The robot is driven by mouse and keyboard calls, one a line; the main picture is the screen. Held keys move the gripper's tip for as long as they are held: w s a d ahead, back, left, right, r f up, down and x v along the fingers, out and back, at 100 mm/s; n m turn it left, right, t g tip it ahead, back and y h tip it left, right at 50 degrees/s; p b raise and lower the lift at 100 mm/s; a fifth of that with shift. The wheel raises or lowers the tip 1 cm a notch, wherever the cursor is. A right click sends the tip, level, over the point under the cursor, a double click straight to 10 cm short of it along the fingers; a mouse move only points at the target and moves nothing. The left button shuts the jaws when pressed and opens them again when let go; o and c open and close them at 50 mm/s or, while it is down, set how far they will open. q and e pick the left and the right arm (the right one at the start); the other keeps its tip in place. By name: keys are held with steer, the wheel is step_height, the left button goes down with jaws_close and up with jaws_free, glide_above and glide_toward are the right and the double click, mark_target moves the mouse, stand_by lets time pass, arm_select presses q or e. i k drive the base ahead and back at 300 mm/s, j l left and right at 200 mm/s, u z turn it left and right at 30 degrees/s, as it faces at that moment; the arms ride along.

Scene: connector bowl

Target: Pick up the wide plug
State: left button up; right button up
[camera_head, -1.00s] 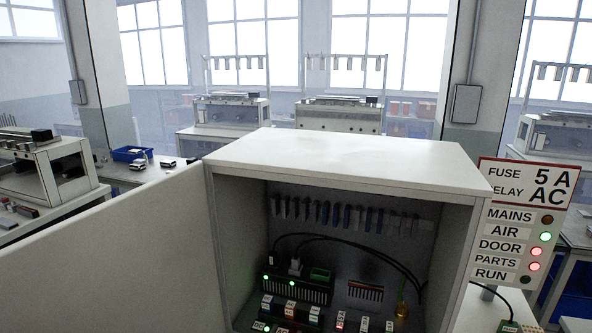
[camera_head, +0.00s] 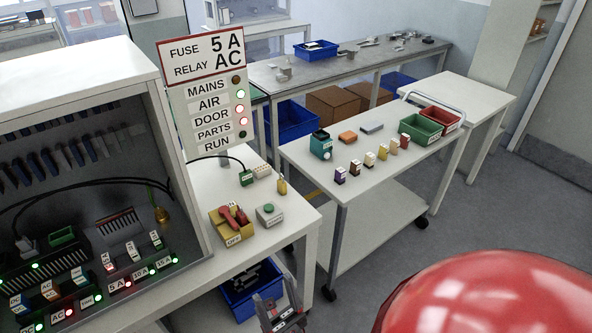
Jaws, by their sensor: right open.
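No part is readably marked as the wide plug. A small green connector (camera_head: 247,178) with a white label lies on the bench right of the cabinet, at the end of a black cable. A pale ridged block (camera_head: 262,171) lies right beside it. Inside the cabinet, a light plug (camera_head: 26,244) on a black cable stands at the dark terminal block, near a green block (camera_head: 62,237). My right gripper (camera_head: 278,302) is open at the bottom edge, below and in front of the bench, apart from all of these. My left gripper is out of view.
The cabinet (camera_head: 70,85) fills the left. A yellow box with a red handle (camera_head: 231,216), a green-button box (camera_head: 269,214) and a brass-coloured piece (camera_head: 282,185) stand on the bench. A blue bin (camera_head: 240,292) is below. A cart (camera_head: 345,210) holds several coloured blocks and trays.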

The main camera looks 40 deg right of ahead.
mark_target(245, 176)
steer(key=z, duration=0.7)
steer(key=u, duration=0.25)
steer(key=i+l+u, duration=0.15)
steer(key=l+u, duration=0.75)
